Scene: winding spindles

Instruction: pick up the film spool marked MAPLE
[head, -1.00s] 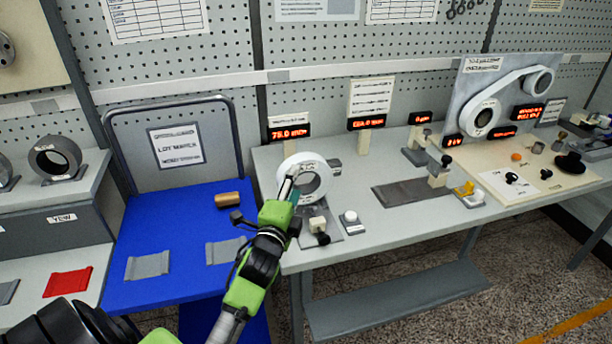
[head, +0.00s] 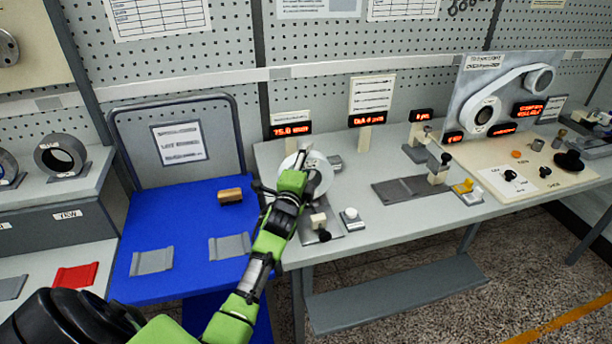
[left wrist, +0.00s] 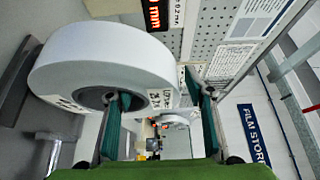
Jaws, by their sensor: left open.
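A white film spool (head: 323,180) stands upright at the left end of the grey bench, partly hidden behind my left gripper. It fills the upper left of the left wrist view (left wrist: 100,52). It has small labels on its face; I cannot read MAPLE on them. My left gripper (head: 301,160) is open at the spool. In the left wrist view one green finger is at the spool's dark central hole and the other is outside its rim, so the fingers (left wrist: 162,115) seem to straddle the ring wall. Contact cannot be told. My right gripper is not in view.
A blue table (head: 190,220) with a brown cylinder (head: 230,196) and grey cradles is left of the bench. Dark rings (head: 60,155) stand on a shelf at far left. A small block on a stand (head: 319,221) and a white button (head: 350,214) are close to the spool.

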